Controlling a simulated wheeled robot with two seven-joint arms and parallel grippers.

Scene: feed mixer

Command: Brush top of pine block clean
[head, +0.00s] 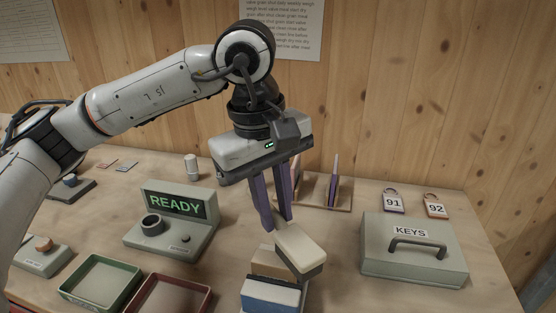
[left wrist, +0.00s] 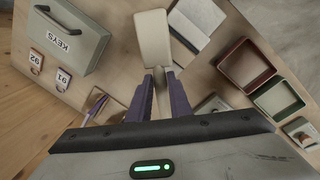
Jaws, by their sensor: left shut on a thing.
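My left gripper (head: 275,222) has purple fingers pointing down and is shut on a cream brush-like tool (head: 302,248). Its broad pale head extends toward the front right in the head view and away from the fingers in the left wrist view (left wrist: 153,38). A tan wooden block (head: 272,262), apparently the pine block, lies behind and left of the tool's head, which partly covers it. A blue piece with a pale top (head: 268,295) stands in front of the wooden block. I cannot tell whether the tool touches the block, nor see debris on its top. My right gripper is not in view.
A grey KEYS box (head: 415,252) stands right, with tags 91 (head: 393,201) and 92 (head: 435,205) behind it. A READY display (head: 175,205) stands left. Green (head: 100,283) and red (head: 168,295) trays lie front left. A wooden holder (head: 325,200) is behind the gripper.

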